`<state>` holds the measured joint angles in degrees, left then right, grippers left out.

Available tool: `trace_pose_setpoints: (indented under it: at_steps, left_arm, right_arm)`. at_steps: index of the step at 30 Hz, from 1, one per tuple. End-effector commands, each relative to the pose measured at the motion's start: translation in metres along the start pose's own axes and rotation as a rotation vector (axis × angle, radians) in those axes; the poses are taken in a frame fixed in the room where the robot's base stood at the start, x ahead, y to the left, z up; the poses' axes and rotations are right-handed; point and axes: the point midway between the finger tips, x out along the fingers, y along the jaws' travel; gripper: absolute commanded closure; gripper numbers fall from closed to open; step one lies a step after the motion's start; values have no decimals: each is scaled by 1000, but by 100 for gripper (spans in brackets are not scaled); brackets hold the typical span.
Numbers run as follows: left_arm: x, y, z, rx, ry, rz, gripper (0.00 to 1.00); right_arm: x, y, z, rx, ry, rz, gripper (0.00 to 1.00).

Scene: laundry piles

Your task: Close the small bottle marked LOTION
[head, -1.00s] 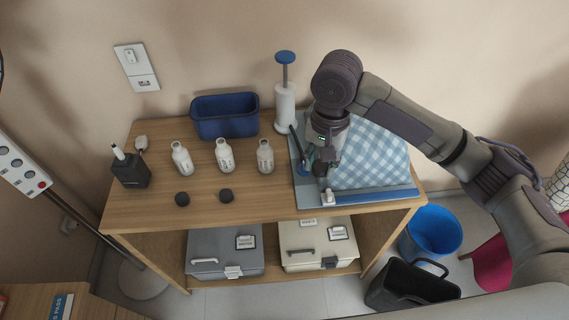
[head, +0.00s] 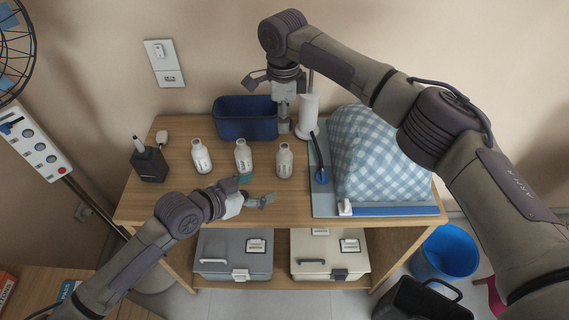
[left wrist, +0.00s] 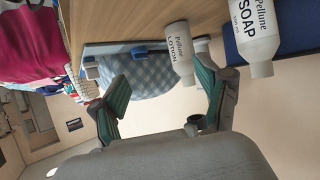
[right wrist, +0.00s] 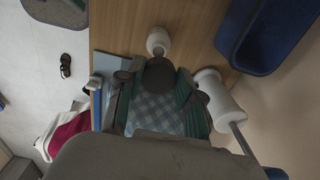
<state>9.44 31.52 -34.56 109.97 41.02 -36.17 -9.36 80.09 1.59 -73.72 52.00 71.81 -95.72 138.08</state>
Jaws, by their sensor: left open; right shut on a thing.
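The LOTION bottle (left wrist: 180,55) is small and white, with its neck bare in the left wrist view. It appears to be the rightmost bottle (head: 284,160) in the head view, upright on the table. My right gripper (head: 284,122) is above and behind it, shut on a dark round cap (right wrist: 158,76). In the right wrist view a white bottle (right wrist: 158,40) shows just beyond the cap, apart from it as far as I can tell. My left gripper (head: 252,191) is open and empty in front of the bottles. Loose caps on the table are not visible now.
The SOAP bottle (left wrist: 255,43) and another white bottle (head: 201,157) stand left of LOTION. A blue bin (head: 246,127) and white plunger canister (head: 308,115) stand behind. A checked laundry heap (head: 380,160) on a blue board (head: 322,190) lies right. A black holder (head: 149,164) stands left.

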Motion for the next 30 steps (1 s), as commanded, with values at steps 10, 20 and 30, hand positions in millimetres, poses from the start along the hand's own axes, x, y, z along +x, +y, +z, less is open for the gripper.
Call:
trace_pose_setpoints:
  at_steps: [10, 20, 30]
  left_arm:
    - [6, -36, -25, 18, 91, -9, 25]
    - [8, -35, -25, 17, 91, -9, 25]
    - [59, -35, -31, 15, 92, -9, 25]
  right_arm:
    - [-1, -1, 1, 6, -1, -1, 75]
    - [0, -1, 1, 5, -1, -1, 75]
    - [0, -1, 1, 5, -1, -1, 75]
